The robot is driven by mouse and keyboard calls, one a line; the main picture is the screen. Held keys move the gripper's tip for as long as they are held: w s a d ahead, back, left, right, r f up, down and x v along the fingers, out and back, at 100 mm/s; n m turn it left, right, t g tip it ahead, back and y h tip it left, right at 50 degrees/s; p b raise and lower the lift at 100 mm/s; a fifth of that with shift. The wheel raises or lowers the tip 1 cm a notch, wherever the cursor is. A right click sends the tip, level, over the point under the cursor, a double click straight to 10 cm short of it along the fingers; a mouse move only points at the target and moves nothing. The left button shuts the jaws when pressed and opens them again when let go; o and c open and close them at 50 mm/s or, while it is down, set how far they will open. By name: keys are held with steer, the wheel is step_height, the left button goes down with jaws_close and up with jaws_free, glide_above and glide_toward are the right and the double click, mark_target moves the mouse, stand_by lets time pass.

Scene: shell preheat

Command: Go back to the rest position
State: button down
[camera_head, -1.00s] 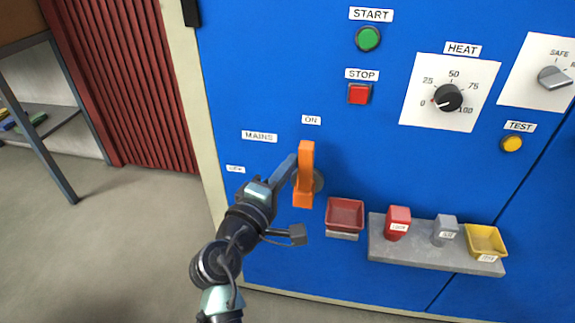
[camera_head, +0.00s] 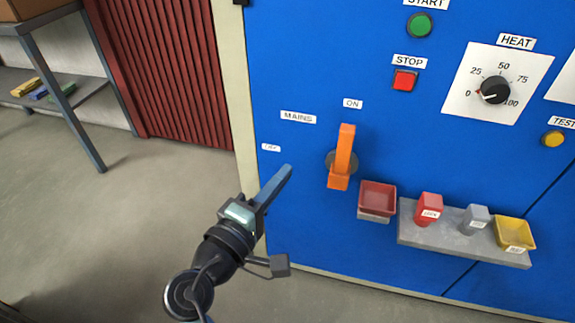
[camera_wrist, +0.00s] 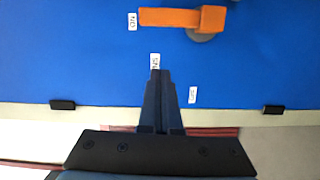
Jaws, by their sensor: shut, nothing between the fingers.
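My gripper (camera_head: 286,172) is shut and empty, in front of the blue panel (camera_head: 330,60), left of and below the orange mains handle (camera_head: 343,155). The handle stands upright, its upper end toward the ON label (camera_head: 352,104). A clear gap shows between my fingertips and the handle. In the wrist view, my shut fingers (camera_wrist: 160,75) point at the panel, and the orange handle (camera_wrist: 180,18) is beyond the tips with its pivot end at right.
A red tray (camera_head: 377,197) sits right of the handle. A grey shelf (camera_head: 420,235) holds a red block (camera_head: 429,208), a grey block (camera_head: 475,218) and a yellow tray (camera_head: 515,233). Open floor (camera_head: 110,220) lies to the left, before a shelving table (camera_head: 60,90).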

stand_by(0.4)
step_height(320, 180, up, 22)
steer(key=m+t+y, duration=0.4)
steer(key=m+t, duration=0.1)
steer(key=m, duration=0.3)
steer(key=s+r+m+t+y, duration=0.2)
steer(key=s+r+t+y, duration=0.15)
steer(key=s+r, duration=0.55)
steer(key=s+r+m+t+y, duration=0.15)
steer(key=s+r+t, duration=0.35)
steer(key=r, duration=0.7)
step_height(320, 180, up, 31)
steer(key=w+g+p, duration=0.1)
steer(key=p, duration=3.1)
steer(key=shift+a, duration=0.35)
steer(key=shift+f+n, duration=0.1)
steer(key=shift+n, duration=0.15)
